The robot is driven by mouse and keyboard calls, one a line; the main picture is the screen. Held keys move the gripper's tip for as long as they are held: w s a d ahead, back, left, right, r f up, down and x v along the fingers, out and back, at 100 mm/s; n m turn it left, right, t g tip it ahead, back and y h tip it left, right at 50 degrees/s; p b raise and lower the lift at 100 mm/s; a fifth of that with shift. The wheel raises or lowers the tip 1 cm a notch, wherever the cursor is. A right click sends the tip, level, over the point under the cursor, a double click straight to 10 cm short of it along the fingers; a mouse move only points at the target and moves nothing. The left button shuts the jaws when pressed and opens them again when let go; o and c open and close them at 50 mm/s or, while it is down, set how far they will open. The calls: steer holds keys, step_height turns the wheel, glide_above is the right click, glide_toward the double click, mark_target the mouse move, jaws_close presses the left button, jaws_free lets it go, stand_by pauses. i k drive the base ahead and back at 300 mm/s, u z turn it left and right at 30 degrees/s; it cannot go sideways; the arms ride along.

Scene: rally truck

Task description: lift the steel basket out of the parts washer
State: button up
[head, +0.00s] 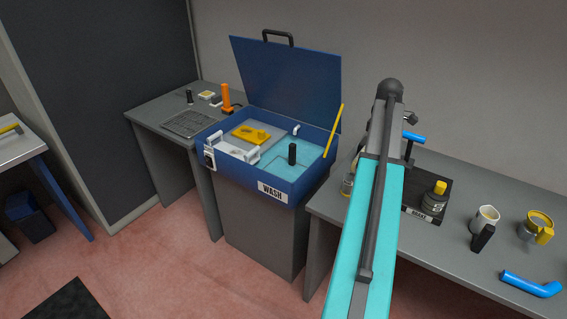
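The blue parts washer (300,190), marked WASH, stands open with its lid (285,85) raised at the back. Turquoise liquid fills its right part. A black upright grip (292,153) stands in that liquid, with thin dark lines around its base. These look like the steel basket, mostly submerged, but its outline is unclear. On the washer's left side are a grey plate with a yellow part (251,134) and pale fittings (235,147). My turquoise and grey arm rises to the right of the washer. I cannot make out my gripper or its fingers.
A grey side table left of the washer holds a dark mesh rack (188,123) and an orange bottle (226,96). A yellow rod (334,130) leans at the washer's right edge.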

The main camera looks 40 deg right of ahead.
mark_target(292, 147)
steer(key=i, duration=1.45)
